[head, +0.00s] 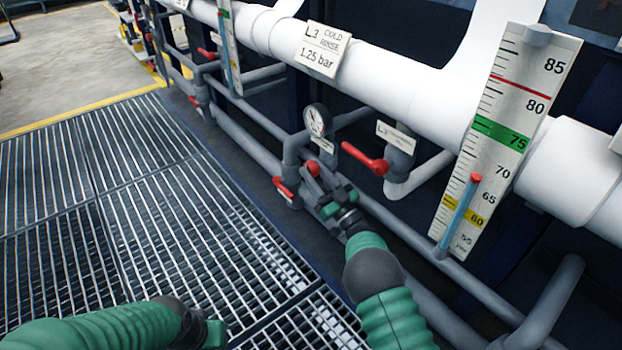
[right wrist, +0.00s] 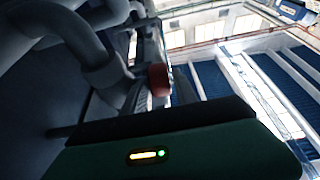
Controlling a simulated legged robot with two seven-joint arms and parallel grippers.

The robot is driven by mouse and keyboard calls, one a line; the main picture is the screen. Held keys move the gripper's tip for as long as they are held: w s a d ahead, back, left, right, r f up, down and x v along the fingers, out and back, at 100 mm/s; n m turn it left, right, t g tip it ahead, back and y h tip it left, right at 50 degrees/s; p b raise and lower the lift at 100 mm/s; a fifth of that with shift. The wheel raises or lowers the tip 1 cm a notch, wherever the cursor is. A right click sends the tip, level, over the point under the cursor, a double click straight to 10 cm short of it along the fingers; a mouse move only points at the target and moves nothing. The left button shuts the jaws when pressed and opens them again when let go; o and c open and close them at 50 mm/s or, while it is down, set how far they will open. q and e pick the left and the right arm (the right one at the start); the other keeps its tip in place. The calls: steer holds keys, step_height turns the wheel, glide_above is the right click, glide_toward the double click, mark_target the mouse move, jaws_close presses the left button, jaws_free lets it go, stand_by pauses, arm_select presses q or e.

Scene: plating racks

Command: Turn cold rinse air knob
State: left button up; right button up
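The white sign reading "L3 Cold Rinse 1.25 bar" (head: 323,49) hangs on the large white pipe. Below it are a round gauge (head: 317,120) and several red handles. One red knob (head: 313,168) is right at the tip of my right gripper (head: 329,194); a red knob also shows in the right wrist view (right wrist: 158,80). I cannot tell whether the gripper touches it or whether its fingers are open. Another red handle (head: 285,190) is just left of the gripper, and a red lever (head: 365,160) is to its upper right. My left gripper (head: 207,330) is low over the grating, away from the pipes.
A level scale (head: 505,140) with coloured bands stands at the right. A small label (head: 396,136) is by the red lever, its text unreadable. Grey pipes (head: 240,130) run along the floor edge close to my right arm. The metal grating (head: 100,200) at left is clear.

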steer(key=shift+x, duration=0.9)
arm_select(q)
steer(key=shift+f, duration=0.5)
arm_select(e)
steer(key=shift+c, duration=0.2)
